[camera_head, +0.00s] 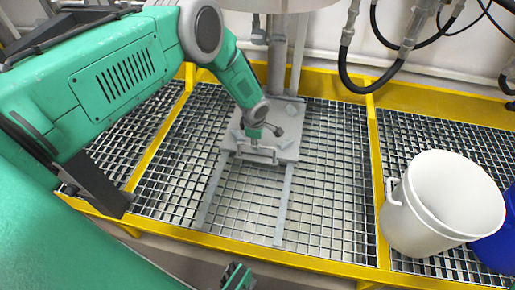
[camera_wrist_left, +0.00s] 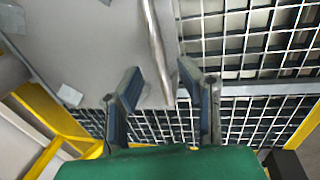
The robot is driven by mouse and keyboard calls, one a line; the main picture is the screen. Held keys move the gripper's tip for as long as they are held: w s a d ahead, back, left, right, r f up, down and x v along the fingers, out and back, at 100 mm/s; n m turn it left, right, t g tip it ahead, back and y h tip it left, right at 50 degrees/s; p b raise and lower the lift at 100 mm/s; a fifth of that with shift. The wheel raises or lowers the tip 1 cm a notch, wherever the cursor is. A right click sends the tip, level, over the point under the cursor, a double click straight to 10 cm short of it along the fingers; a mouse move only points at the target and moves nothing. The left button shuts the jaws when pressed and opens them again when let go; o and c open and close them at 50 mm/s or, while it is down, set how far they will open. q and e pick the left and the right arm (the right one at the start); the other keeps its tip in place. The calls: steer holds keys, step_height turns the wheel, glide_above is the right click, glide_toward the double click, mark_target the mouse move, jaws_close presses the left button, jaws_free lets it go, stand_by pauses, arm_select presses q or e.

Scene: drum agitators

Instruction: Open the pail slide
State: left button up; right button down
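The pail slide is a grey plate (camera_head: 286,122) on two grey rails under the mixer column, with a bar handle (camera_head: 262,156) along its front edge. My left gripper (camera_head: 256,136) is over the front of the plate, close to the handle. In the left wrist view the left gripper (camera_wrist_left: 162,75) is open, and the metal handle bar (camera_wrist_left: 157,50) runs between its spread fingers. I see no finger closed on the bar. A small part of my right gripper (camera_head: 237,276) shows at the bottom edge of the head view; its fingers are not clear.
A white pail (camera_head: 452,200) stands at the right on the grating, with a blue container (camera_head: 498,245) beside it. A yellow frame (camera_head: 300,258) borders the grating. The rails in front of the slide are clear. Black hoses (camera_head: 372,85) hang at the back right.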

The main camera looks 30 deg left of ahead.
arm_select(q)
steer(key=shift+w+a+f+b, duration=0.15)
steer(key=shift+f+b, duration=0.1)
steer(key=shift+f, duration=0.45)
steer(key=shift+w+d+f+b, duration=0.15)
steer(key=shift+f+b, duration=0.1)
steer(key=shift+f, duration=0.45)
steer(key=shift+a, duration=0.1)
jaws_close()
steer(key=shift+s, duration=0.1)
